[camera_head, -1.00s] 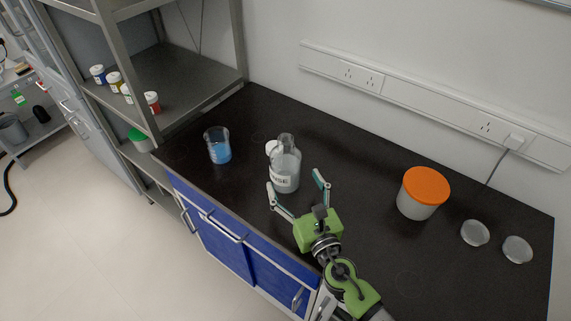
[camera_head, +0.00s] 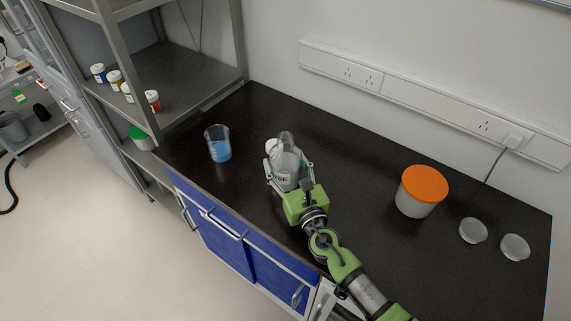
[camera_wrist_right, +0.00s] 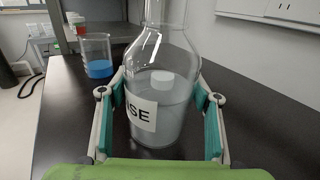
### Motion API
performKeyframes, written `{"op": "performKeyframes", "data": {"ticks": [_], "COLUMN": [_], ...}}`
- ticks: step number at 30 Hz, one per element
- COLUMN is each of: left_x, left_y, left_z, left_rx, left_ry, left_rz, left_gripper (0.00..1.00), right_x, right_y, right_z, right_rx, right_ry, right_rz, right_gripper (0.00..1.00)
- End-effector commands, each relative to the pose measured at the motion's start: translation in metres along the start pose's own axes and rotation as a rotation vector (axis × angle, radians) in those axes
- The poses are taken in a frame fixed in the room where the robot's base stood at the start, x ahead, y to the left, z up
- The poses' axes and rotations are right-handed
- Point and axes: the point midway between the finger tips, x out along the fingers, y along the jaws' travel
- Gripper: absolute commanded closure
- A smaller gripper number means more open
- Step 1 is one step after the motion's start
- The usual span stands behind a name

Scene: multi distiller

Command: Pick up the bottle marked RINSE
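The RINSE bottle (camera_head: 285,162) is clear glass with a white label and stands upright on the dark bench. In the right wrist view the bottle (camera_wrist_right: 163,104) fills the middle, and the label shows only its last letters. My right gripper (camera_head: 289,172) is around it, one finger on each side. In the right wrist view the gripper (camera_wrist_right: 162,108) has its teal pads close to the glass, with a small gap on the right; the fingers look open. My left gripper is not in view.
A beaker of blue liquid (camera_head: 218,144) stands left of the bottle. A small white round object (camera_head: 270,146) sits beside the bottle. An orange-lidded tub (camera_head: 421,192) and two clear dishes (camera_head: 473,230) are at the right. Metal shelving (camera_head: 185,75) borders the bench at left.

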Motion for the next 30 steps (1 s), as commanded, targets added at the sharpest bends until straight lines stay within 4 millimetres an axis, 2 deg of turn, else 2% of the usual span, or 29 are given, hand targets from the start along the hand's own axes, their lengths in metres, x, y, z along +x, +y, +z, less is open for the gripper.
{"op": "performKeyframes", "data": {"ticks": [1, 3, 4, 11, 17, 23, 30], "left_x": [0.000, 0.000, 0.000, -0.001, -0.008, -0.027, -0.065], "left_y": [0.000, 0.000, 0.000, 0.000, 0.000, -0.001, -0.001], "left_z": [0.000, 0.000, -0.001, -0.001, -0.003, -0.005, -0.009], "left_rx": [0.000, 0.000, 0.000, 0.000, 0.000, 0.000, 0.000], "left_ry": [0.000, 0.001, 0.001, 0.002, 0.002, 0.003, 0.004], "left_rz": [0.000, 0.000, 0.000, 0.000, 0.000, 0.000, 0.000], "left_gripper": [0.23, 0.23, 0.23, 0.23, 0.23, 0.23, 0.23], "right_x": [0.000, 0.000, 0.001, 0.001, 0.001, 0.001, -0.021], "right_y": [0.000, 0.000, 0.000, 0.000, 0.000, 0.000, 0.029], "right_z": [0.000, 0.000, 0.003, 0.004, 0.015, 0.041, 0.085], "right_rx": [0.000, 0.000, 0.000, 0.000, 0.002, 0.003, 0.005], "right_ry": [0.000, 0.000, -0.006, -0.005, -0.006, -0.007, -0.006], "right_rz": [0.000, 0.000, -0.001, -0.001, -0.002, -0.001, 0.002], "right_gripper": [0.69, 0.87, 0.88, 0.88, 0.88, 0.88, 0.88]}}
